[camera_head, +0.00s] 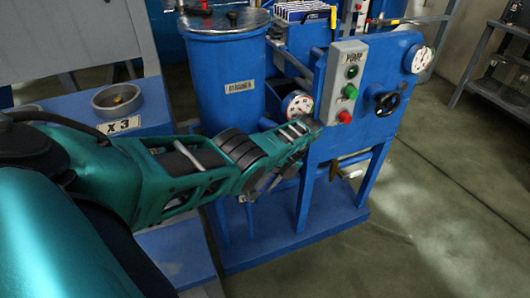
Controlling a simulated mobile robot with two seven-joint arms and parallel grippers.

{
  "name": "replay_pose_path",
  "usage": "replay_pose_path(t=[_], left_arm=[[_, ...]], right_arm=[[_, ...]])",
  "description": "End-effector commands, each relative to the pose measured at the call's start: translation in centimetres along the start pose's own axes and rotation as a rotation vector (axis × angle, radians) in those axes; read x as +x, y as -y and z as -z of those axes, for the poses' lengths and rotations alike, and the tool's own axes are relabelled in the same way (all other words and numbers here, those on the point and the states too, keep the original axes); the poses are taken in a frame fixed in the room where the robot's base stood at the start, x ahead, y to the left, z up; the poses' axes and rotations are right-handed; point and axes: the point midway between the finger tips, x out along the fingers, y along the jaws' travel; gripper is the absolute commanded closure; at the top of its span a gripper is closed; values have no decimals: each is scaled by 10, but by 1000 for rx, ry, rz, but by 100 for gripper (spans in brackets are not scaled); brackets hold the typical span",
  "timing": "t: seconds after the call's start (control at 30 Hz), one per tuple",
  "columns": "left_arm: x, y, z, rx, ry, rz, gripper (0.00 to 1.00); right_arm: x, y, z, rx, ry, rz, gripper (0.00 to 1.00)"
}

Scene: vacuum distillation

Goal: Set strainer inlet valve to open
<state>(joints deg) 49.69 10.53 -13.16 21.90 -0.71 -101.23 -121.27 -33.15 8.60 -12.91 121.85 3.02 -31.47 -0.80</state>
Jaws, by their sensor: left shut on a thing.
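The blue tank (228,75), with a small, hard-to-read label on its front, stands left of the blue panel (385,65). My left gripper (312,126) reaches in from the left, in front of the tank, to the panel's left edge. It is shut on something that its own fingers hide. I cannot make out the strainer inlet valve for certain, nor its setting. A yellow-ended lever (333,18) stands upright above the panel's left side. My right gripper is out of view.
A grey button box (341,80) with green and red buttons is just above my left gripper. A round gauge (297,104) sits close behind it. A black handwheel (387,103) and another gauge (418,59) are further right. The floor (430,190) at right is clear.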

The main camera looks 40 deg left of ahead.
Motion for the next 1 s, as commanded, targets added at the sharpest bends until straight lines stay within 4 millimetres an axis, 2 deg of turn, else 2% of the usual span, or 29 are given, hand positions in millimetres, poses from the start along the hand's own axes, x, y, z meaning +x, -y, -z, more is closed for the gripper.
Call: replay_pose_path(t=[0.4, 0.43, 0.67, 0.7, 1.0], left_arm=[[1, -1, 0, 0, -2, -11, 100], [1, -1, 0, 0, -2, -11, 76], [1, 0, 0, 1, -1, -8, 54], [1, 0, 0, 1, -1, -8, 51], [-1, -1, 0, 1, -1, -1, 51]], right_arm=[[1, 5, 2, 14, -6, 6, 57], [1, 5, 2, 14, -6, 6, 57], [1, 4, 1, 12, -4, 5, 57], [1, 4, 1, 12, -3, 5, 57], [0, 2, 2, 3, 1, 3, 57]])
